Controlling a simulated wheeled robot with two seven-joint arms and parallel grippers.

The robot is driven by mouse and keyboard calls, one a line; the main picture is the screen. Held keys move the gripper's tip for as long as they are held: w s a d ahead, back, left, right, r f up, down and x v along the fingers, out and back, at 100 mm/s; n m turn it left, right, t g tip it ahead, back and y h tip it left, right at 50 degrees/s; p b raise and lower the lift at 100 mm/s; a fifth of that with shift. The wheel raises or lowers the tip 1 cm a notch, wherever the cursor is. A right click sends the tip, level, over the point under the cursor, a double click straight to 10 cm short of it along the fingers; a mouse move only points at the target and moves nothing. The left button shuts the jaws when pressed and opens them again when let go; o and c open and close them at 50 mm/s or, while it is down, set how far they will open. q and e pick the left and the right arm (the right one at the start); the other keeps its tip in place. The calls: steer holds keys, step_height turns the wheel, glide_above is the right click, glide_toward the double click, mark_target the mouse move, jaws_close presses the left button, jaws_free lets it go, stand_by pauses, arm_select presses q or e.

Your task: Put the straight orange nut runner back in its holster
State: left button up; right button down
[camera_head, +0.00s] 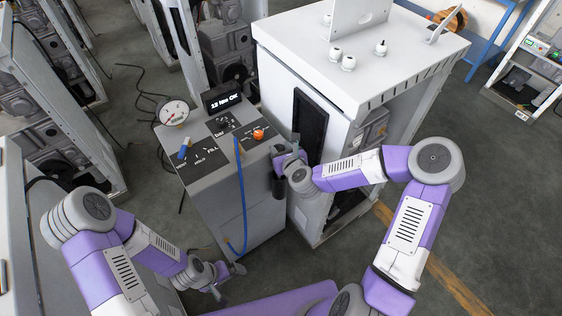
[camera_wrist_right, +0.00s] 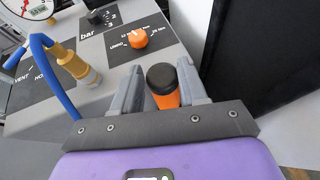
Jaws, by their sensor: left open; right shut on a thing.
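The orange nut runner (camera_wrist_right: 166,101) with a black cap stands between the fingers of my right gripper (camera_wrist_right: 160,88) in the right wrist view. That gripper is shut on it. In the head view my right gripper (camera_head: 288,158) is at the right side of the grey dispenser (camera_head: 215,195). A dark cylinder (camera_head: 278,188) shows just below it; I cannot tell whether this is the tool's lower part or the holster. The holster is not clearly visible. My left gripper (camera_head: 222,280) is open and empty, low in front of the dispenser.
The dispenser top carries an orange knob (camera_head: 258,134), a blue hose (camera_head: 242,190), a round gauge (camera_head: 173,112) and a display (camera_head: 222,99). A white cabinet (camera_head: 360,65) with a dark panel stands close to the right of the right gripper. Floor is open at the far right.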

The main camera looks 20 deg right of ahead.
step_height(320, 180, down, 5)
steer(key=shift+r+b, duration=0.1)
steer(key=shift+b, duration=0.55)
steer(key=c, duration=0.6)
jaws_free()
steer(key=shift+s, duration=0.1)
